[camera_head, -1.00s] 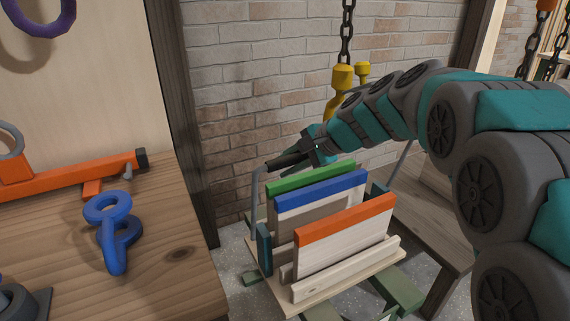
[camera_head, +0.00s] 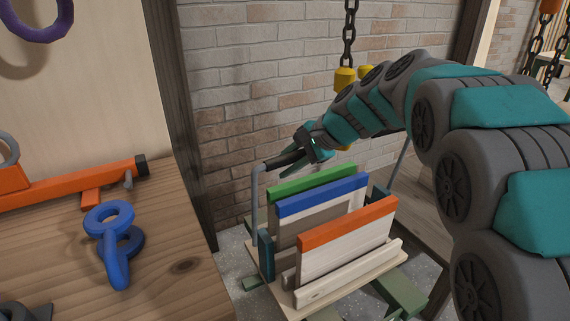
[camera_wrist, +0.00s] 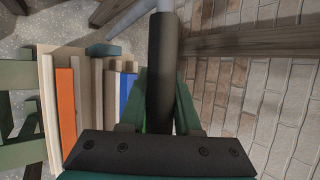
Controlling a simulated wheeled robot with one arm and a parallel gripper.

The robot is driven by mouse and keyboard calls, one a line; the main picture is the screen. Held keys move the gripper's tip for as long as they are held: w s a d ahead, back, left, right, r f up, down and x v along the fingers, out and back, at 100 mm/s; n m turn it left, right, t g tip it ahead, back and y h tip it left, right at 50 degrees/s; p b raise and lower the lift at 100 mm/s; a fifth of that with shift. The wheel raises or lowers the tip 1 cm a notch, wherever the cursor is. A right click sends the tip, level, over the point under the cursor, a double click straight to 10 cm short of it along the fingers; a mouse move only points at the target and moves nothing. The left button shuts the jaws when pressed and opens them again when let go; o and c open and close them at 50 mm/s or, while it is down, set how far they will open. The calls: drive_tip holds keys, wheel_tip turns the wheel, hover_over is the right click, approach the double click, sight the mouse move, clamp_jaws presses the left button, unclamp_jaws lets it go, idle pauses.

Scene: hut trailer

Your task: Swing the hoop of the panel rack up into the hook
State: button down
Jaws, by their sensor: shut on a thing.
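The panel rack (camera_head: 322,294) stands low in the middle of the head view. It holds upright panels with green, blue and orange top edges. Its grey hoop (camera_head: 257,195) rises at the left, with the other leg at the right, and has a black grip along its top. My gripper (camera_head: 303,152) is shut on this grip, above the panels; in the wrist view the black grip (camera_wrist: 162,75) runs between the fingers. The yellow hook (camera_head: 345,80) hangs on a chain above and behind my arm, which hides most of it.
A wooden workbench (camera_head: 160,255) at left carries a blue ring-ended part (camera_head: 115,240) and an orange tool (camera_head: 80,185). A brick wall (camera_head: 250,80) is behind. A wooden bench (camera_head: 425,225) stands right of the rack. Dark posts flank the wall.

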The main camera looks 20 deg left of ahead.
drive_tip(key=shift+w+a+f+h, duration=0.1)
drive_tip(key=shift+w+a+h, duration=0.3)
drive_tip(key=shift+w+a, duration=0.3)
idle(4.0)
drive_tip(key=c, duration=0.6)
unclamp_jaws()
drive_tip(key=shift+a, duration=0.1)
drive_tip(key=shift+v, duration=4)
drive_tip(key=shift+w, duration=0.1)
drive_tip(key=shift+c, duration=0.4)
